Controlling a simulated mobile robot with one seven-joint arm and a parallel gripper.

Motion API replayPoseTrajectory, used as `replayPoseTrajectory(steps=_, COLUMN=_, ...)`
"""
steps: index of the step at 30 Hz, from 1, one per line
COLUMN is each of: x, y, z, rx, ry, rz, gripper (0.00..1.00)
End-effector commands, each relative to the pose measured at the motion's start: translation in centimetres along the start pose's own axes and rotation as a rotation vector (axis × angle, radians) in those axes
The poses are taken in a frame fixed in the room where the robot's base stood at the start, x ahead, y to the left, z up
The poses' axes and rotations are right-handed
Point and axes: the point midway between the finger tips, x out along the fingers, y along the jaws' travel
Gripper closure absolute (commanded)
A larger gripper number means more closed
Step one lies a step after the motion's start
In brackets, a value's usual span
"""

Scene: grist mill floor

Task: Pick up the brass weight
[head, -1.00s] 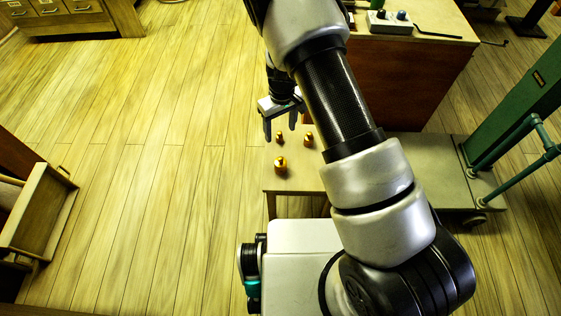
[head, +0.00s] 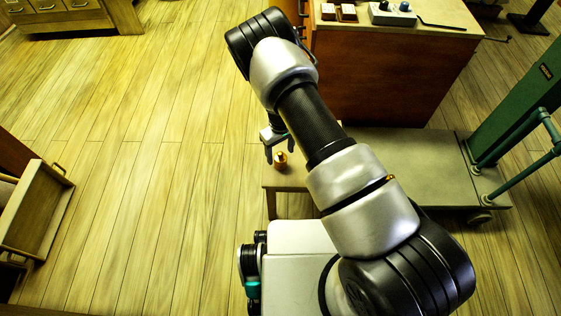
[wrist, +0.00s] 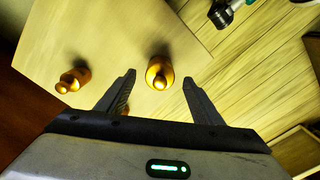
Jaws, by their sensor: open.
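A brass weight (head: 281,160) with a small knob stands on the small wooden table (head: 290,181), just by my gripper (head: 279,153) in the head view. In the wrist view, a knobbed brass weight (wrist: 158,70) shows between the tips of my open, empty fingers (wrist: 159,78). A second brass weight (wrist: 73,80) stands to the left, outside the fingers. A bit of brass colour shows behind the left finger, too covered to make out. My arm and gripper hide the other weights in the head view.
A flat cart (head: 410,160) and a green post (head: 515,100) stand to the right. A wooden cabinet (head: 385,75) with small items on top stands behind. An open wooden tray (head: 40,210) is at the left. The plank floor (head: 150,150) between is clear.

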Motion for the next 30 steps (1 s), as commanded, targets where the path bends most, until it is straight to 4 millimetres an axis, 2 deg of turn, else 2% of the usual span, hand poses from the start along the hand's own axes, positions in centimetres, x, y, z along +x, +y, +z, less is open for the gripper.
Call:
replayPoseTrajectory(steps=3, x=2.3, y=-0.1, z=0.1, rx=-0.003, ry=-0.004, rz=0.001, gripper=0.39)
replayPoseTrajectory(steps=7, x=4.0, y=0.0, z=0.0, rx=-0.001, ry=-0.002, rz=0.001, gripper=0.39)
replayPoseTrajectory(steps=11, x=4.8, y=0.0, z=0.0, rx=-0.001, ry=-0.001, rz=0.000, gripper=0.39)
replayPoseTrajectory(steps=17, x=4.7, y=0.0, z=0.0, rx=-0.001, ry=0.000, rz=0.000, gripper=0.39)
replayPoseTrajectory(steps=20, x=4.7, y=0.0, z=0.0, rx=0.000, ry=-0.001, rz=0.000, gripper=0.53)
replayPoseTrajectory(steps=28, x=4.7, y=0.0, z=0.0, rx=0.000, ry=-0.001, rz=-0.001, gripper=0.98)
replayPoseTrajectory(steps=30, x=4.7, y=0.0, z=0.0, rx=0.000, ry=-0.001, rz=-0.001, gripper=1.00)
